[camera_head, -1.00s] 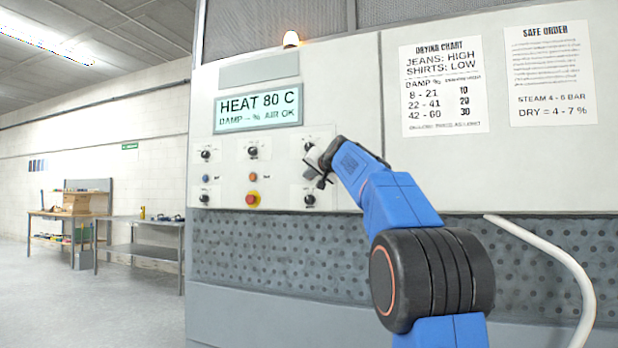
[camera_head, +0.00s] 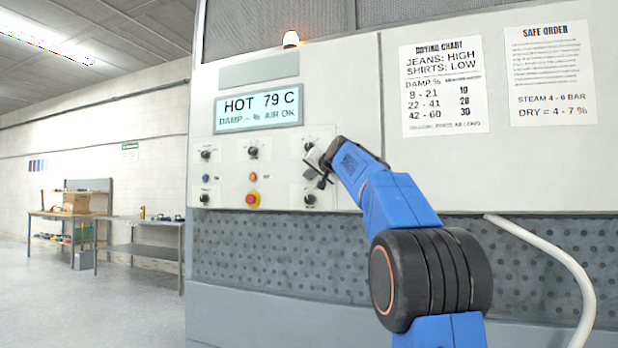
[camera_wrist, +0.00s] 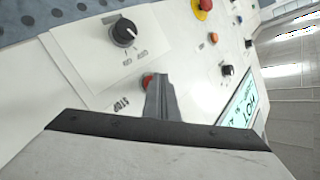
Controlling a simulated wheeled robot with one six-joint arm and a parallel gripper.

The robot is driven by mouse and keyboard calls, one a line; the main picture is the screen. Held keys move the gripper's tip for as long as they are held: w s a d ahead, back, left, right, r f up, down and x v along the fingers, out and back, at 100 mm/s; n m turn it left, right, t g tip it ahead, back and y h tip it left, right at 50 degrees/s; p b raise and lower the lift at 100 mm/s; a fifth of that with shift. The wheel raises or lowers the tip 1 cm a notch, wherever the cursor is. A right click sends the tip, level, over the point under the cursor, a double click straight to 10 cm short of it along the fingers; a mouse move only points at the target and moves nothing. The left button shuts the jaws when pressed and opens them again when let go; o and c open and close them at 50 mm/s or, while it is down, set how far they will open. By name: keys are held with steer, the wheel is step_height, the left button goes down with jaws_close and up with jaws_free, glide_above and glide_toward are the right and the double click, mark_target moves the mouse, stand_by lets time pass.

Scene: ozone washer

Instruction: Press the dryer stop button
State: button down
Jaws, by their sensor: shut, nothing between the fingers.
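The dryer's stop button is a small red button (camera_wrist: 147,80) beside the printed word STOP in the wrist view. My gripper (camera_wrist: 158,78) is shut and empty, and its fingertips lie over the right part of the button. I cannot tell whether they touch it. In the head view my gripper (camera_head: 318,178) is at the right side of the control panel and hides the button. The dryer display (camera_head: 258,108) reads HOT 79 C, DAMP – %, AIR OK.
Black knobs (camera_head: 253,152), a blue button (camera_head: 205,178), an orange button (camera_head: 253,177) and a red mushroom button on yellow (camera_head: 252,199) share the panel. A knob (camera_wrist: 124,32) is near my gripper. A curved white pipe (camera_head: 560,260) is at right.

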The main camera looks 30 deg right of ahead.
steer(key=shift+s+a, duration=0.55)
steer(key=shift+a, duration=0.05)
steer(key=s+a, duration=0.1)
steer(key=a, duration=0.1)
steer(key=s+a, duration=0.2)
stand_by(0.6)
stand_by(0.6)
